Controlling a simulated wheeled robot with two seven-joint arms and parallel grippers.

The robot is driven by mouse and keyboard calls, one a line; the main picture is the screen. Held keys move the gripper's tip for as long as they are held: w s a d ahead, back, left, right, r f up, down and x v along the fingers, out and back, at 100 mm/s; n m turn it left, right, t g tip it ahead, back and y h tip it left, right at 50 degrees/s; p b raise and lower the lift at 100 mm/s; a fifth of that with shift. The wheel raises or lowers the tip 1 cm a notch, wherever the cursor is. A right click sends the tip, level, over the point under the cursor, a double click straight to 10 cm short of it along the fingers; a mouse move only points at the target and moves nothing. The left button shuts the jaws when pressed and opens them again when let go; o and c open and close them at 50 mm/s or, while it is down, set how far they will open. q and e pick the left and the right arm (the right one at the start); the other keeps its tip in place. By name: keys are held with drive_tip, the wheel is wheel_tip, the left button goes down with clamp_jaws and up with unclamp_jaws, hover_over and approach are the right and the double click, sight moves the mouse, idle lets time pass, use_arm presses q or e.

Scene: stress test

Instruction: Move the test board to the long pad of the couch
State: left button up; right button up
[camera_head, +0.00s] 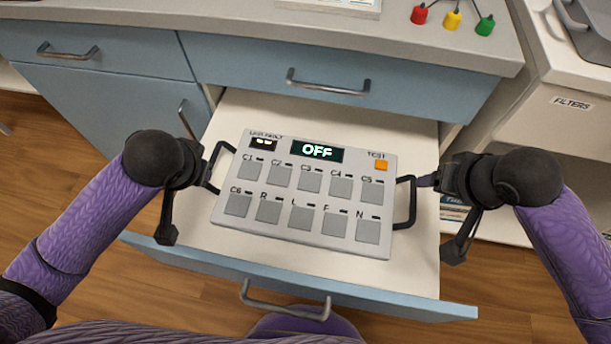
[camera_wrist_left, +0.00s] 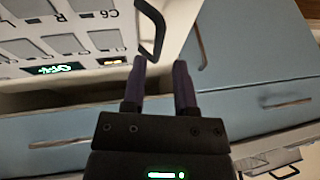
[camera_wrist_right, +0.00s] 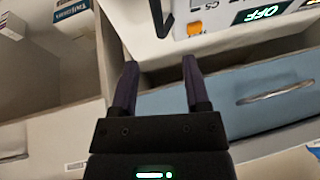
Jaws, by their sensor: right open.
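The test board (camera_head: 305,200) is a pale grey panel with several square buttons, a lit "OFF" display and an orange TEST button. It lies in the open drawer (camera_head: 230,262), with a black handle loop at each end. My left gripper (camera_wrist_left: 160,68) is open at the left handle (camera_wrist_left: 152,32), whose loop reaches toward the space between the fingertips. My right gripper (camera_wrist_right: 159,66) is open at the right handle (camera_wrist_right: 158,18), which shows just beyond its fingertips. In the head view the right fingers (camera_head: 426,181) are beside that handle. The couch is not in view.
The drawer front (camera_head: 400,302) stands out toward me over a wooden floor (camera_head: 530,290). Above is a grey worktop (camera_head: 250,22) with red, yellow and green plugs (camera_head: 452,20). A white unit labelled FILTERS (camera_head: 570,103) stands at right.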

sight(415, 188)
use_arm(q)
drive_tip(key=x, duration=0.9)
drive_tip(key=shift+w+a+f, duration=0.1)
drive_tip(key=shift+f, duration=0.3)
use_arm(e)
drive_tip(key=x, duration=0.9)
drive_tip(key=shift+w+f, duration=0.1)
drive_tip(key=shift+f, duration=0.35)
drive_tip(key=shift+c, duration=0.2)
use_arm(q)
clamp_jaws()
use_arm(e)
drive_tip(key=c, duration=0.5)
clamp_jaws()
use_arm(q)
drive_tip(key=shift+a, duration=0.1)
use_arm(e)
drive_tip(key=shift+d, duration=0.1)
